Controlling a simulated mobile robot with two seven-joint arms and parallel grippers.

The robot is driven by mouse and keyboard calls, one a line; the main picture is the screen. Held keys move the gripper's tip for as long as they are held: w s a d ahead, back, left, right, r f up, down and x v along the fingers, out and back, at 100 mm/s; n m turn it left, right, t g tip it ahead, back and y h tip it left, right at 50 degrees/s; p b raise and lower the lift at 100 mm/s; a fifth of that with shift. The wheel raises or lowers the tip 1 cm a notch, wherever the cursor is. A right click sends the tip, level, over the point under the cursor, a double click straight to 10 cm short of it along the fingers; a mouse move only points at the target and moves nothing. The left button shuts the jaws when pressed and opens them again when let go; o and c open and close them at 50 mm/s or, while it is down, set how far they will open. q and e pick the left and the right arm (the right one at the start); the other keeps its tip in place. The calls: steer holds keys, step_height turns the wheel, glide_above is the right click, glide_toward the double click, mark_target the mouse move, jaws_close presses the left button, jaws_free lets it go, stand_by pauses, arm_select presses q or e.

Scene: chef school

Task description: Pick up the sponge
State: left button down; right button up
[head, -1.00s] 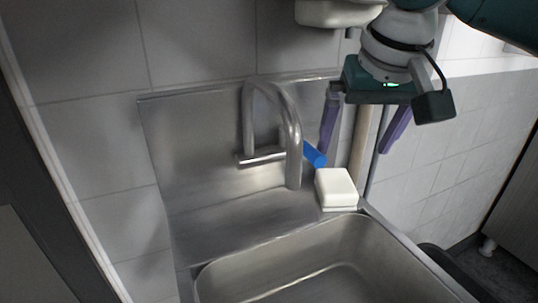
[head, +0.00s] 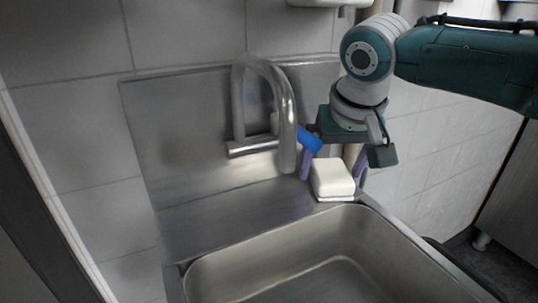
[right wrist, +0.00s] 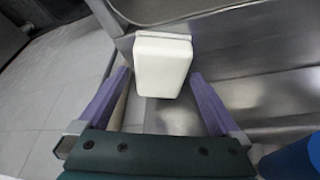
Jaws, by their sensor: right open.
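The sponge (head: 332,177) is a cream-white block at the back right corner of the sink ledge, to the right of the faucet. It also shows in the right wrist view (right wrist: 162,64), upper middle, just beyond the fingertips and roughly between their lines. My right gripper (right wrist: 158,75) is open and empty, with its two purple fingers spread wider than the sponge. My left gripper is not in view.
The sink basin (head: 230,270) in front is empty. A tiled wall (head: 190,35) is behind. The ledge drops off right of the sponge.

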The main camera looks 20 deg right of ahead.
mark_target(334, 172)
steer(key=shift+c, duration=0.4)
steer(key=c, duration=1.3)
steer(key=shift+c, duration=0.2)
steer(key=shift+s+r, duration=0.1)
steer(key=shift+r, duration=0.1)
steer(key=shift+s+r, duration=0.1)
steer(key=shift+r, duration=0.15)
step_height(334, 172, up, 7)
steer(key=shift+s+f+p, duration=0.1)
steer(key=shift+p, duration=0.85)
steer(key=s+d+p, duration=0.1)
steer(key=s+d, duration=0.1)
steer(key=s, duration=1.7)
steer(key=shift+s+d+f, duration=0.15)
steer(key=shift+d+f, duration=0.15)
steer(key=shift+d, duration=0.1)
